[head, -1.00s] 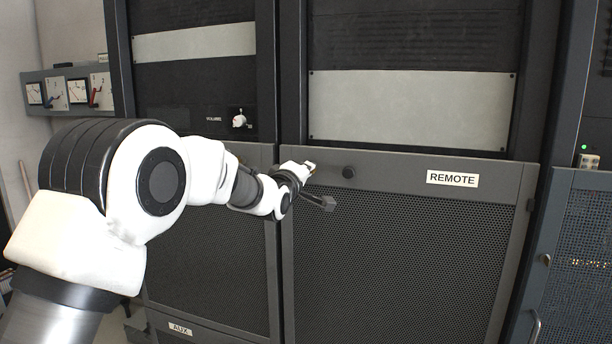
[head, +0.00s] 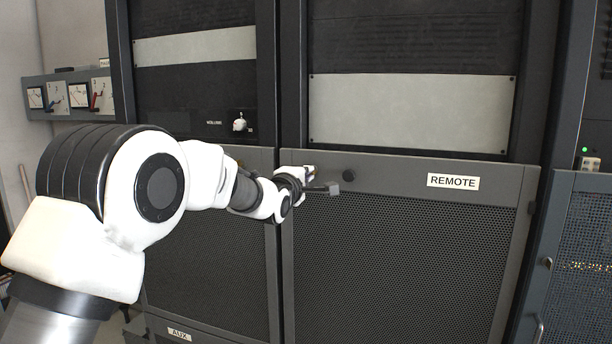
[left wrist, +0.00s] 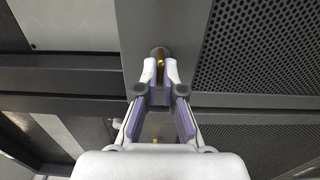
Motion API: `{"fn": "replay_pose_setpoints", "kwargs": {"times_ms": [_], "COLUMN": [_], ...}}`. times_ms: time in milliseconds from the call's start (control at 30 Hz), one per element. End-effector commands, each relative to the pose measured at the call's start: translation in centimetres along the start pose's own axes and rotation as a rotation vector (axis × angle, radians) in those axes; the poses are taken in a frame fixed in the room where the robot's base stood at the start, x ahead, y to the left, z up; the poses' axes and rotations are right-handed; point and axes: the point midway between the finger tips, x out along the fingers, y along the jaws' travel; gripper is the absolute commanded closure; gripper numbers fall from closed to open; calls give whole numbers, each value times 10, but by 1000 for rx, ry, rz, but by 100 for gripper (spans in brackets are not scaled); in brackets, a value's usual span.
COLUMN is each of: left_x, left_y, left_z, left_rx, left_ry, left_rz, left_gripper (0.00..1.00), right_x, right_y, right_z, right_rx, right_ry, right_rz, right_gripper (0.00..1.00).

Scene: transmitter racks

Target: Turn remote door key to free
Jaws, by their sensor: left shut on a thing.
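The remote door (head: 400,250) is a grey panel with dark mesh and a white REMOTE label (head: 453,181). It looks closed. My left gripper (head: 311,169) is at the door's upper left corner. In the left wrist view my left gripper (left wrist: 160,72) is shut on a small brass key (left wrist: 160,60) that sits in a round lock on the door frame. The fingertips cover part of the key, so its exact angle is hard to read. In the head view the key is mostly hidden by the gripper. My right gripper is out of view.
A rack with a white knob (head: 240,124) and an AUX label (head: 180,334) stands to the left. A blue-grey mesh door (head: 580,260) is at the right.

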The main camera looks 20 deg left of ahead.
Motion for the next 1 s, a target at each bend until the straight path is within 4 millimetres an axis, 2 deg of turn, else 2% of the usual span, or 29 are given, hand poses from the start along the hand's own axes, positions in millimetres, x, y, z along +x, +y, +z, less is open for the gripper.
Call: {"fn": "replay_pose_setpoints", "kwargs": {"times_ms": [167,233,267,633,767,1000], "left_x": [0,0,0,-5,-27,-89], "left_y": [1,1,0,0,1,1], "left_z": [0,0,0,0,0,0], "left_rx": [-2,-2,-1,0,-1,0], "left_ry": [1,1,1,0,0,0], "left_rz": [1,1,1,0,-1,0], "left_gripper": [100,76,69,69,69,69], "right_x": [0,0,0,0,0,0], "right_y": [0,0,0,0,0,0], "right_z": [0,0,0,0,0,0], "right_rx": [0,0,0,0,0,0], "right_ry": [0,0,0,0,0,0], "right_rz": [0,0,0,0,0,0], "right_gripper": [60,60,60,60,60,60]}}
